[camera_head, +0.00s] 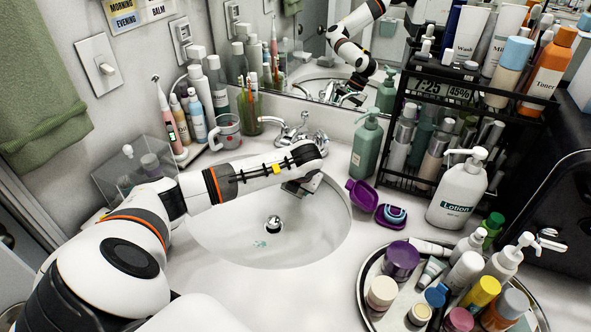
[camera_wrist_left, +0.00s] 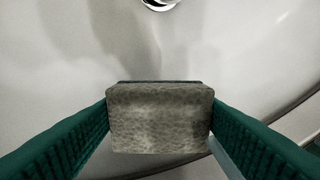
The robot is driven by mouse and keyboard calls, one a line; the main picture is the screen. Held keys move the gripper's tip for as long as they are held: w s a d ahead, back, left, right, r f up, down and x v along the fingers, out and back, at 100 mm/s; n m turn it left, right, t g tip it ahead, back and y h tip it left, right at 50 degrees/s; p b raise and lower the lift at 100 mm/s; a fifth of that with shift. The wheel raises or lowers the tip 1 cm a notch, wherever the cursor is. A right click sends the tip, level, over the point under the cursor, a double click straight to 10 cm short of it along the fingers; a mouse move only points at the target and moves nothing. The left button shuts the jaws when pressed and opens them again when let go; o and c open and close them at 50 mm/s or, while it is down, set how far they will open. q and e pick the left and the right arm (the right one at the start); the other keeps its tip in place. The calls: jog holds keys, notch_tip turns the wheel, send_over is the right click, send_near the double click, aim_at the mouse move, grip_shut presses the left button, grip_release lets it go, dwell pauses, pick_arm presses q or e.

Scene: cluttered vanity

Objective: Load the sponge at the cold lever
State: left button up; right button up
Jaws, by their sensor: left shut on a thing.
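The sponge (camera_wrist_left: 160,120), a grey-brown porous block with a thin dark layer along its far edge, is clamped between the two green ribbed fingers of my left gripper (camera_wrist_left: 160,112). In the head view my left gripper (camera_head: 301,186) hangs over the back right part of the white basin (camera_head: 222,238). There the sponge cannot be made out clearly. The chrome tap (camera_head: 298,131) stands behind my left wrist, with levers at its sides. I cannot tell from any marking which lever is cold. My right gripper is not in view.
A green pump bottle (camera_head: 366,148) and an open purple case (camera_head: 362,196) stand right of the basin. A clear mug (camera_head: 228,131) is left of the tap. A crowded round tray (camera_head: 368,272) fills the front right. The mirror (camera_head: 305,60) is behind.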

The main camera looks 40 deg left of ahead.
pick_arm(q)
jog(key=s+d+p, duration=0.2)
jog(key=s+d, duration=0.2)
jog(key=d, duration=0.2)
jog(key=shift+s+d, duration=0.25)
jog(key=shift+d, duration=0.05)
dwell(0.4)
dwell(1.1)
jog(key=shift+r, duration=0.1)
jog(key=s+d+r+p, duration=0.3)
jog(key=d+r, duration=0.1)
dwell(0.4)
